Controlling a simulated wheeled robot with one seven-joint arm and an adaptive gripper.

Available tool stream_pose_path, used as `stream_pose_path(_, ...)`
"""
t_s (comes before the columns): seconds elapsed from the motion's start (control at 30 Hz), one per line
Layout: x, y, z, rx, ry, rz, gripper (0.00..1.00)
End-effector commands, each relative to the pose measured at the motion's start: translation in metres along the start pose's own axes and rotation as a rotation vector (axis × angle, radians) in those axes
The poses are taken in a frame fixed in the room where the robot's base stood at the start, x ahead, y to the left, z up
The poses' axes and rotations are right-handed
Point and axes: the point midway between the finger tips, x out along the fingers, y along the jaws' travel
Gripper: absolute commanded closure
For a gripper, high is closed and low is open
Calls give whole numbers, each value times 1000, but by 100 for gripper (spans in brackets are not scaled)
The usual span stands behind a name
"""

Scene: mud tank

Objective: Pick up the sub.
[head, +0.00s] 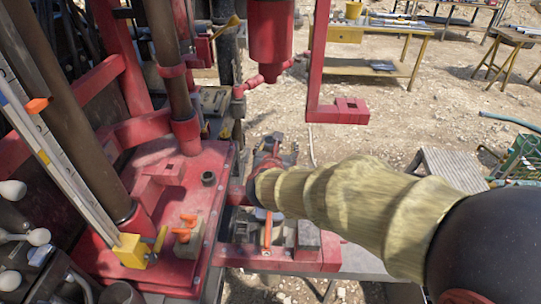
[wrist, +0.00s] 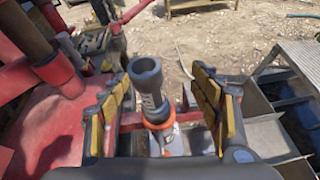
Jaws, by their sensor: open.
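The sub (wrist: 148,88) looks like a dark grey hollow tube, wider at its upper end, with an orange ring near its lower part. In the wrist view it stands roughly upright between the two yellow-padded fingers of my gripper (wrist: 165,98), with gaps on both sides. My gripper is open, and no contact with the sub shows. In the head view my gripper (head: 270,158) is at the end of my sleeved arm, above the red frame. I cannot make out the sub clearly there, as my gripper and arm cover that area.
A red rig deck (head: 175,220) with brown pipes stands at left, carrying orange-handled fittings (head: 186,226). A red post bracket (head: 337,112) hangs behind. A grey metal step (head: 450,165) is at right. Yellow tables (head: 375,65) stand at the back on open gravel.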

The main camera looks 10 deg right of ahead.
Motion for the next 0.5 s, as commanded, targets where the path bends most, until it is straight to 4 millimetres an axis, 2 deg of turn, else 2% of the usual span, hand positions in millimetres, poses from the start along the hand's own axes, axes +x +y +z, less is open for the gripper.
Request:
stream_pose_path(0.03,2,9,-2,-51,-1,21,36)
stream_pose_path(0.13,8,19,-6,-113,-4,45,36)
stream_pose_path(0.5,45,24,-10,-127,-6,51,36)
